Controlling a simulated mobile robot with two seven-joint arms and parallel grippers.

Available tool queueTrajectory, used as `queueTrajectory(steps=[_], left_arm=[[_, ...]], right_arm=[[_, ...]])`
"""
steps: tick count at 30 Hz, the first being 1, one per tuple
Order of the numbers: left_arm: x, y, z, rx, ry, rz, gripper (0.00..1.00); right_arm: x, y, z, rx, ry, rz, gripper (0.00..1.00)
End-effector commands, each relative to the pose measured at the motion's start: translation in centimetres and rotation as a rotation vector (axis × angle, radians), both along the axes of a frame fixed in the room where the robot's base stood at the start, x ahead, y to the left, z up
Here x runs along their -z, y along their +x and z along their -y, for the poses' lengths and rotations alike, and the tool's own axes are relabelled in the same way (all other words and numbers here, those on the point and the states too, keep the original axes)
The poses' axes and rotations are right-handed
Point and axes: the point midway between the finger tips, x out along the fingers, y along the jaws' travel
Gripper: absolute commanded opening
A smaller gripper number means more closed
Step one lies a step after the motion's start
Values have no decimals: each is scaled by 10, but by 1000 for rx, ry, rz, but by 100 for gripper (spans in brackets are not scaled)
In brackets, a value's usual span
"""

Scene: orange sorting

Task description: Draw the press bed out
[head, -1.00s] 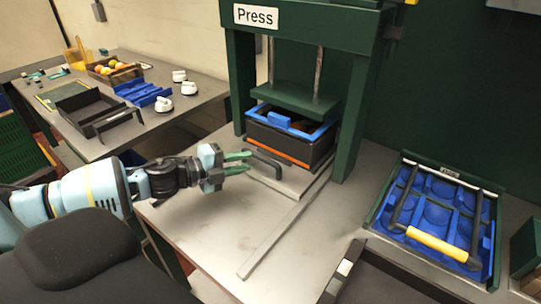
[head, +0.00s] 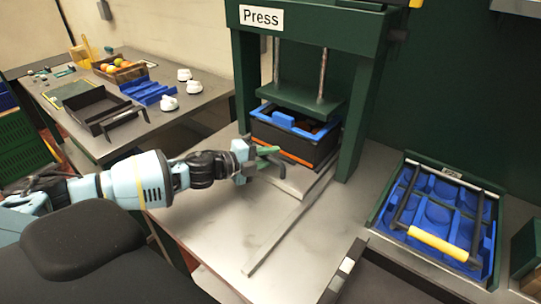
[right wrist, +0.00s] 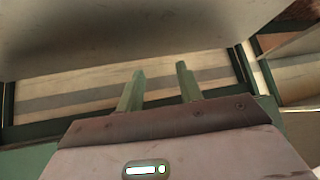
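The press (head: 365,100) is a dark green frame with a raised pressing plate (head: 296,97) on two rods. Under the plate stands a black box (head: 290,142) with a blue insert (head: 283,119), on the press bed (head: 297,183). The bed's dark handle (head: 275,172) faces my left arm. My left gripper (head: 268,155) is at this handle, with one green finger seen above it. The other finger is hidden, so its grip is unclear. My right gripper (right wrist: 160,85) shows only in the right wrist view, with its green fingers apart and nothing between them.
A metal rail (head: 285,232) runs forward from the press across the bare bench (head: 215,225). At right a blue mould tray (head: 440,215) holds a frame with a yellow handle (head: 440,247).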

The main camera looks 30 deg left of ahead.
Motion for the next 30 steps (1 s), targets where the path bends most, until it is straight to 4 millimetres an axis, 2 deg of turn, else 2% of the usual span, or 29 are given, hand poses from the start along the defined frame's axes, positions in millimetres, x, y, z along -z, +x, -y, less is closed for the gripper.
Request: queueTrajectory(steps=[13, 18, 30], left_arm=[[1, 6, 3, 1, 2, 0, 23], [1, 6, 3, 1, 1, 0, 1], [1, 6, 2, 1, 2, 0, 0]], right_arm=[[0, 0, 1, 0, -2, -1, 36], [0, -1, 1, 0, -2, -1, 36], [0, -1, -1, 7, 4, -3, 36]])
